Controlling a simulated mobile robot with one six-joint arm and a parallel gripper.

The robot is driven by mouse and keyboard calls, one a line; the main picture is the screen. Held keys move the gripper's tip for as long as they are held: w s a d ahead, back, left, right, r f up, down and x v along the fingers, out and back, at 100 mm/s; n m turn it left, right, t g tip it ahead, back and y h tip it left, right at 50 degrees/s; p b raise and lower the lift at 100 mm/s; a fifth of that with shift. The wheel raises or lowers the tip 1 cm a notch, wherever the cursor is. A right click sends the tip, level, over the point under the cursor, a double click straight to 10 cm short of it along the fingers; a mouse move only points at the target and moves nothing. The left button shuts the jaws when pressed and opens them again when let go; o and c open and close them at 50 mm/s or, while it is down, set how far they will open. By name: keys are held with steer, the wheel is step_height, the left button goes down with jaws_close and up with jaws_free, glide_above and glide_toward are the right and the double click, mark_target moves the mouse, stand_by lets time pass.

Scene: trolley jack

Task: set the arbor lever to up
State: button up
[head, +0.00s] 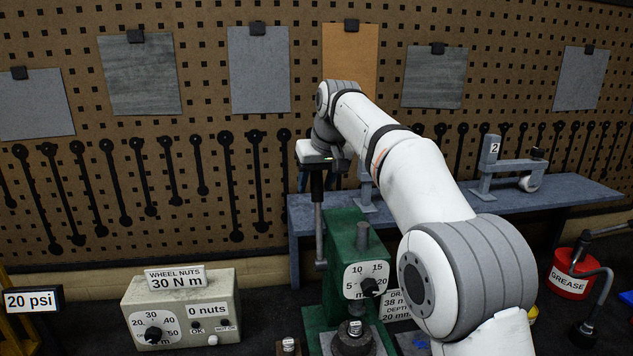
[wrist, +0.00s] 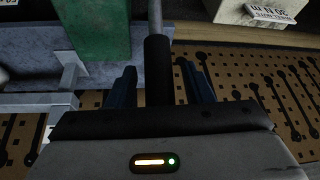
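The arbor press (head: 343,243) is green, with a dial on its front, and stands in the middle of the head view. Its lever (head: 319,235) is a grey rod at the press's left side, roughly upright, with a black grip at the top. My gripper (head: 318,170) is at that grip, pointing away from the camera. In the wrist view the black grip (wrist: 158,75) lies between the two dark blue fingers of my gripper (wrist: 160,80), with a visible gap on each side. The green press body (wrist: 95,30) shows beside it.
A torque box (head: 180,308) reading 30 N m stands at left. A grey bench (head: 555,190) carries a device marked 2 behind the press. A red grease pot (head: 568,283) stands at right. The pegboard (head: 300,120) closes off the back.

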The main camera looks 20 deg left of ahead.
steer(key=shift+s+r, duration=0.1)
steer(key=shift+r, duration=0.3)
steer(key=v, duration=0.7)
steer(key=shift+s+d, duration=0.1)
steer(key=shift+d, duration=0.15)
